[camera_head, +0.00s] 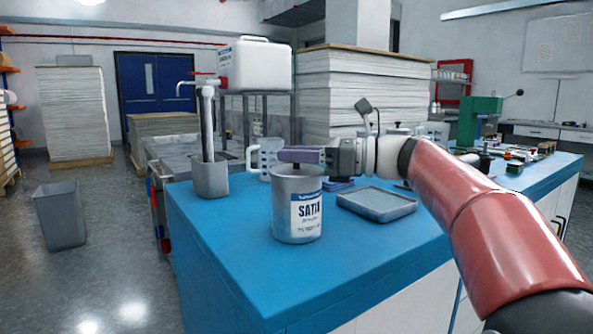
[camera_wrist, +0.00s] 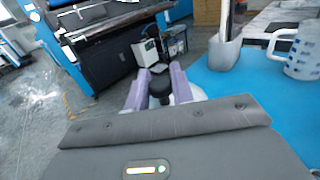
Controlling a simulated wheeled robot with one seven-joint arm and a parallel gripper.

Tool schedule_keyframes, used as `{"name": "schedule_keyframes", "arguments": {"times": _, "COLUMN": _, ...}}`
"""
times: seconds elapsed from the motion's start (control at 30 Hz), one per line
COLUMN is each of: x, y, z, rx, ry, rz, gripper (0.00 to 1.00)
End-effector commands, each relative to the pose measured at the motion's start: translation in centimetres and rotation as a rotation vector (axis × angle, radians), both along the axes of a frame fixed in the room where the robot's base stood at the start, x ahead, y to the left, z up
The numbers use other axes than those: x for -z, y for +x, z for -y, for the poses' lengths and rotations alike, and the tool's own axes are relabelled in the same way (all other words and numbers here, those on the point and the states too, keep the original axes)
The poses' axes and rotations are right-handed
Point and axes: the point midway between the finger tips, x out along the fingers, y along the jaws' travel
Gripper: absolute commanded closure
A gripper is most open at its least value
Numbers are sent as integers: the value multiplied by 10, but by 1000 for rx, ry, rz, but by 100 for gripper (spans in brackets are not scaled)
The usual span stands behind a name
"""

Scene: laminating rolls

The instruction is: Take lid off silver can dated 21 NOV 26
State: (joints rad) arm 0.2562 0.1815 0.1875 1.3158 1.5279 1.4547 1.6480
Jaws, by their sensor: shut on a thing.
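The silver can (camera_head: 297,222) stands upright near the left part of the blue worktop, with a white and blue "SATIN" label facing me. The small print under the name is too small to read as a date. My gripper (camera_head: 300,155) is just above the can's top, its purple fingers lying level. In the wrist view, the fingers (camera_wrist: 160,88) are shut on a dark knob (camera_wrist: 160,91). A pale lid edge (camera_wrist: 198,94) shows beside and below the fingers. I cannot tell whether the lid is seated on the can or lifted slightly.
A shallow grey tray (camera_head: 377,205) lies to the right. The blue worktop (camera_head: 230,250) is clear in front. A grey bin (camera_head: 61,215) stands on the floor.

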Motion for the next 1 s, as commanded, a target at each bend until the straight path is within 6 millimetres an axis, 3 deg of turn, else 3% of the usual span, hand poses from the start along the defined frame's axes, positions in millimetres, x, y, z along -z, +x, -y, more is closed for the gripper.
{"name": "schedule_keyframes", "arguments": {"times": 0.27, "x": -5, "y": 0, "z": 0, "rx": -1, "ry": 0, "rz": 2, "gripper": 98}}
{"name": "schedule_keyframes", "arguments": {"times": 0.43, "x": -26, "y": 0, "z": 0, "rx": -1, "ry": 0, "rz": 4, "gripper": 98}}
{"name": "schedule_keyframes", "arguments": {"times": 0.57, "x": -63, "y": 0, "z": 0, "rx": 0, "ry": -1, "rz": 7, "gripper": 98}}
{"name": "schedule_keyframes", "arguments": {"times": 0.8, "x": -153, "y": 1, "z": 0, "rx": -1, "ry": 1, "rz": 6, "gripper": 98}}
{"name": "schedule_keyframes", "arguments": {"times": 1.0, "x": -177, "y": 2, "z": 0, "rx": -3, "ry": 1, "rz": 2, "gripper": 98}}
